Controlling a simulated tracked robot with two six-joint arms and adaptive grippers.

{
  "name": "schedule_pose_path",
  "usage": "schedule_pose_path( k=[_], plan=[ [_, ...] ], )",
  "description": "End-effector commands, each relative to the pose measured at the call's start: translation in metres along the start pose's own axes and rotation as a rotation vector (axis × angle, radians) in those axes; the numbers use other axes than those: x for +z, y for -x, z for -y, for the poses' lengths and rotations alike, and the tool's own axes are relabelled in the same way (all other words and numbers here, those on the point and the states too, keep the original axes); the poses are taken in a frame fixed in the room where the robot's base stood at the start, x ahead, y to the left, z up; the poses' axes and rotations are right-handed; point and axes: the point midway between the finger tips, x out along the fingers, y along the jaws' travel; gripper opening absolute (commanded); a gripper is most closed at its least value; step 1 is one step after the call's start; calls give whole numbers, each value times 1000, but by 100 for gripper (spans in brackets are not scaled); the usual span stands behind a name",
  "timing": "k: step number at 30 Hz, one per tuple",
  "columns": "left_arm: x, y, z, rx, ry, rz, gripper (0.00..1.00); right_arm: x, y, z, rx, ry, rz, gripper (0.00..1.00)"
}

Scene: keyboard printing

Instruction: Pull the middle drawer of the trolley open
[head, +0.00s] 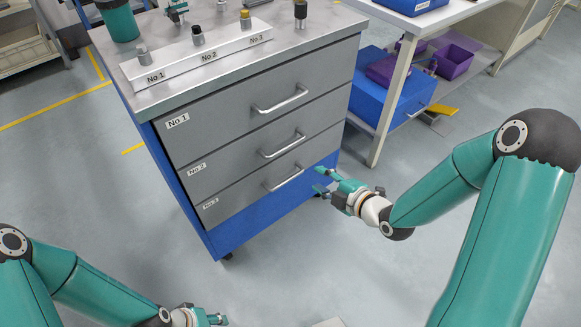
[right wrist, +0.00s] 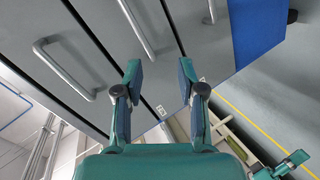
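The trolley (head: 228,236) has a blue body and grey drawers marked No 1, No 2 and No 3, all shut. The middle drawer (head: 228,166), labelled No 2, has a silver bar handle (head: 283,146). In the right wrist view the middle handle (right wrist: 137,30) lies beyond the left fingertip. My right gripper (head: 322,181) is open and empty, in front of the trolley's lower right side, below and right of the middle handle; its parted fingers (right wrist: 160,78) face the drawer fronts. My left gripper (head: 219,319) is at the bottom edge; its fingers are too small to judge.
The top drawer handle (head: 281,99) and bottom drawer handle (head: 284,178) are above and below the middle one. A white rack (head: 205,53) stands on the trolley top. A bench leg (head: 390,100) and blue box (head: 395,90) stand right.

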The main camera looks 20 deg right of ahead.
Motion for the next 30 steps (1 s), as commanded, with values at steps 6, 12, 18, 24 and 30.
schedule_pose_path(
  k=[6,12,18,24,30],
  plan=[
    [-1,-42,15,0,0,-1,40,14,1,-10,152,334,-33,39],
    [-1,-43,16,0,0,-1,40,12,-6,-18,180,400,-38,39],
    [-1,-44,16,0,0,-1,40,9,-36,-22,178,397,-40,39],
    [-1,-46,17,0,0,-1,40,6,-79,-29,176,396,-39,39],
    [-1,-49,18,0,0,-1,40,4,-120,-36,177,395,-38,39]
  ],
)
